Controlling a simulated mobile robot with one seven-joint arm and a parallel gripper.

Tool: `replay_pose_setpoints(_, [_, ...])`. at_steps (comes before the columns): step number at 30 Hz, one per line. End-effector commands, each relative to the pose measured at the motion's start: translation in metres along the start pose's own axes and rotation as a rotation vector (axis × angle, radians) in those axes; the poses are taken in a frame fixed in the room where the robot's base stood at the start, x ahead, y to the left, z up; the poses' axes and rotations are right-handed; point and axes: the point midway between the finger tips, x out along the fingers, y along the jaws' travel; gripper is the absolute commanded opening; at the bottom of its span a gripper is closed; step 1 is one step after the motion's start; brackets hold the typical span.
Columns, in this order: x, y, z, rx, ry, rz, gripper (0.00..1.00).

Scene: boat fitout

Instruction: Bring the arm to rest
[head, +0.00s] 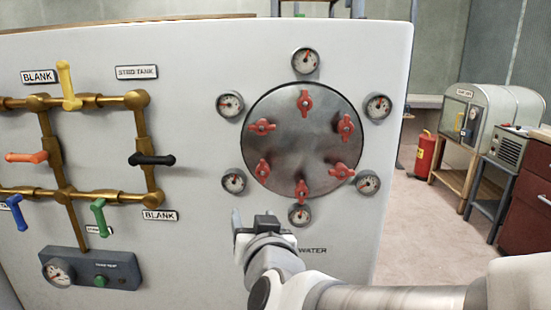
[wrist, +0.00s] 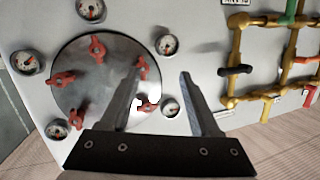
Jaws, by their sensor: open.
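My gripper (head: 254,226) is at the lower middle of the head view, in front of the white panel (head: 215,75). It is just below and left of the round metal hatch (head: 303,140). In the wrist view my gripper (wrist: 160,90) shows two fingers spread apart with nothing between them. The hatch also shows in the wrist view (wrist: 95,75), behind the left finger, which hides part of it and partly covers red wing nuts. My arm comes in from the lower right of the head view.
Red wing nuts (head: 304,100) and several gauges (head: 305,61) ring the hatch. Brass pipes (head: 55,150) with coloured valve handles stick out at left, above a gauge box (head: 92,268). At right are a red extinguisher (head: 425,155), a grey oven-like cabinet (head: 500,112) and open floor (head: 415,215).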

Motion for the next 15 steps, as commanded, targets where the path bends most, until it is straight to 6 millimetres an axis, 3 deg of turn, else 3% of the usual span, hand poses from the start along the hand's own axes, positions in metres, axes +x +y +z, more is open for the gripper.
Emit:
replay_pose_setpoints(8, [-0.028, 0.025, 0.011, 0.004, -0.231, -0.092, 0.63])
replay_pose_setpoints(15, [-0.077, 0.069, 0.038, -0.028, -0.480, -0.040, 0.63])
